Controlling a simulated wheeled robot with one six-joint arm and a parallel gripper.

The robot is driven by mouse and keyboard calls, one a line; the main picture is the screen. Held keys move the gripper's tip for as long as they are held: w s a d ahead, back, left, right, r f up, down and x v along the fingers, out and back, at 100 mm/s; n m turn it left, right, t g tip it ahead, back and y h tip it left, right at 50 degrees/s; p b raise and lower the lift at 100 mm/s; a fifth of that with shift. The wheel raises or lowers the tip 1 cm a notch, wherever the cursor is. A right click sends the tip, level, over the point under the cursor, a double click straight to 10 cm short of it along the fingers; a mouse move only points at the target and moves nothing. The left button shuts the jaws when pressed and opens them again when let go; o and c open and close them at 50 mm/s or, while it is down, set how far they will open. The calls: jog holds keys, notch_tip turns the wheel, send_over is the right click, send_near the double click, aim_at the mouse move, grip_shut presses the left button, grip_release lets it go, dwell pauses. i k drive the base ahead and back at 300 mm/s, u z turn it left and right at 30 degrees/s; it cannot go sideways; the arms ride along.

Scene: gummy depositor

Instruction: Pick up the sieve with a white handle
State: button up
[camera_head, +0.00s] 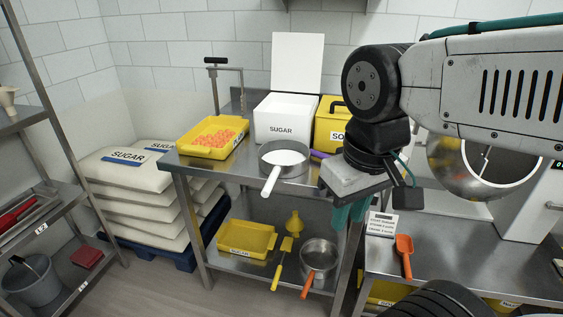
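The sieve with a white handle (270,181) lies on the steel table's top, near its front edge. Its round metal rim surrounds a white inside, and the handle points toward me, out over the edge. My gripper (349,213) hangs to the right of the sieve, nearer to me, with its teal fingers pointing down. It is apart from the sieve. The fingers overlap in this view, so I cannot tell whether they are open or shut. I see nothing held between them.
A yellow tray of orange pieces (187,145) stands left of the sieve. A white SUGAR box (288,127) and a yellow box (330,118) stand behind. The lower shelf holds a yellow tray (246,254), a yellow funnel and an orange-handled pan (319,256). An orange scoop (404,250) lies right.

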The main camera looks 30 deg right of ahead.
aim_at(279, 157)
jog(key=u, duration=0.35)
jog(key=k, duration=0.5)
jog(key=u, duration=1.05)
jog(key=k, duration=0.85)
jog(key=u, duration=0.55)
jog(key=i, duration=1.05)
jog(key=z, duration=1.3)
jog(key=i, duration=0.9)
jog(key=z, duration=0.9)
